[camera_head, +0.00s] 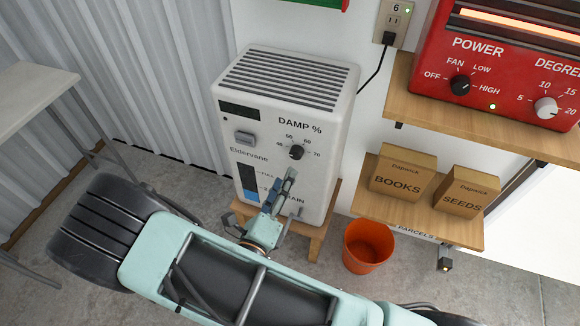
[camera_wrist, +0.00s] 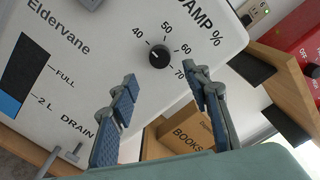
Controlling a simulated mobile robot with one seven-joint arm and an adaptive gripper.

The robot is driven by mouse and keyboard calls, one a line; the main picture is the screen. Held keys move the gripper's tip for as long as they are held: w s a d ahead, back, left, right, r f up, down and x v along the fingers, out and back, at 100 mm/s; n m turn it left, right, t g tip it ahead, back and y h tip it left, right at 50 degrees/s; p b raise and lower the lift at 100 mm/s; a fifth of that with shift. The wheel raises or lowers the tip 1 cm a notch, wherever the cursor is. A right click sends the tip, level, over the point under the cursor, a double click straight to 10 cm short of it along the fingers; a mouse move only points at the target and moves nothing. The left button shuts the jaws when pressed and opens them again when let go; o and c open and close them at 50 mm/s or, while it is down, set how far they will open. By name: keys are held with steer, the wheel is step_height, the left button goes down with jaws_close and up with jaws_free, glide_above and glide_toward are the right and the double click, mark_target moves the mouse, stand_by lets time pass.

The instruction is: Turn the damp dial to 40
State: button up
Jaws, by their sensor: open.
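The damp dial (camera_head: 297,152) is a small black knob on the front of the white Eldervane dehumidifier (camera_head: 325,85), under the "DAMP %" label. In the wrist view the dial (camera_wrist: 159,53) has the marks 40, 50, 60 and 70 around it. Its pointer is too small to read for certain. My gripper (camera_head: 284,180) is in front of the panel, just below the dial in the head view. In the wrist view the two blue-grey fingers of my gripper (camera_wrist: 162,78) are apart, with nothing between them. I see no contact with the dial.
The dehumidifier stands on a wooden stool (camera_head: 316,240). An orange bucket (camera_head: 367,247) is on the floor at its right. Shelves at the right hold a BOOKS box (camera_head: 402,177), a SEEDS box (camera_head: 466,192) and a red heater (camera_head: 500,60). A table (camera_head: 30,95) stands at the left.

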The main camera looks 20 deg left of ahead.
steer(key=s, duration=0.4)
steer(key=shift+s+a, duration=0.1)
steer(key=shift+a, duration=0.05)
stand_by(0.4)
